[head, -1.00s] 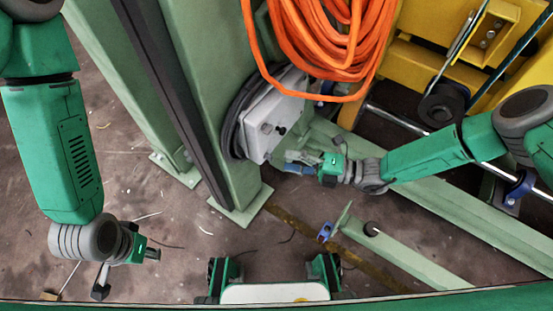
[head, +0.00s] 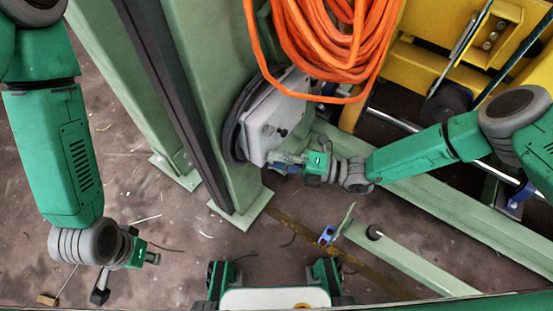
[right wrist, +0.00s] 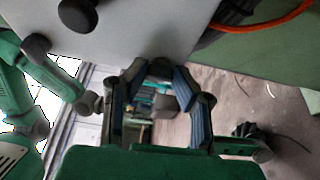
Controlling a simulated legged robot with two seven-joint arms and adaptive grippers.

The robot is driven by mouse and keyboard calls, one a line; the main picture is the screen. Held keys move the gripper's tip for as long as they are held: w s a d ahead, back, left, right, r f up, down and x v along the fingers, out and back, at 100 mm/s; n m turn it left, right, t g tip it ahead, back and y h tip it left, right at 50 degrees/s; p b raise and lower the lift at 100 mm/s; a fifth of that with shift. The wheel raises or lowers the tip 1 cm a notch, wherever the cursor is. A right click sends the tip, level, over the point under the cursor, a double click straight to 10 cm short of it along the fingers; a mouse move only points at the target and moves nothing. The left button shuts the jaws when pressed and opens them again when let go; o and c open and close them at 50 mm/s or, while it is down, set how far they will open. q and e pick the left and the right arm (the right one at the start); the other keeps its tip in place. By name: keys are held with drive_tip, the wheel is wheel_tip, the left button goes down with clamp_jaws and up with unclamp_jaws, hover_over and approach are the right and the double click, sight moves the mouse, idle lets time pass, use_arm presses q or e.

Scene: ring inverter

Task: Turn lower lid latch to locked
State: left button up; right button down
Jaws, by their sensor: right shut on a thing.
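A grey box (head: 272,121) with a pale lid is fixed to the green post. A dark knob (head: 283,132) stands out from the lid. My right gripper (head: 277,161) is at the lid's lower edge. In the right wrist view its blue-padded fingers (right wrist: 161,80) close at the tips on a small dark grey piece (right wrist: 160,68) at the lid edge, the lower latch. The fingertips hide most of it, so its turn angle cannot be told. My left gripper (head: 148,256) hangs low at the left, away from the box; its finger opening is unclear.
A coil of orange hose (head: 325,40) hangs just above the box. The green post (head: 215,100) stands left of it. A yellow frame (head: 440,70) is at the upper right. Green floor beams (head: 410,262) run below my right arm.

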drive_tip(key=n+h+p, duration=0.1)
drive_tip(key=n+p, duration=0.1)
drive_tip(key=n+h+p, duration=0.1)
drive_tip(key=n+p, duration=0.2)
drive_tip(key=shift+s+n+t+h+p, duration=0.15)
drive_tip(key=shift+n+t+h+p, duration=0.15)
drive_tip(key=shift+h+p, duration=0.1)
drive_tip(key=shift+d+f, duration=0.1)
drive_tip(key=shift+f, duration=0.05)
idle(0.5)
drive_tip(key=c, duration=1.3)
unclamp_jaws()
drive_tip(key=v, duration=1.2)
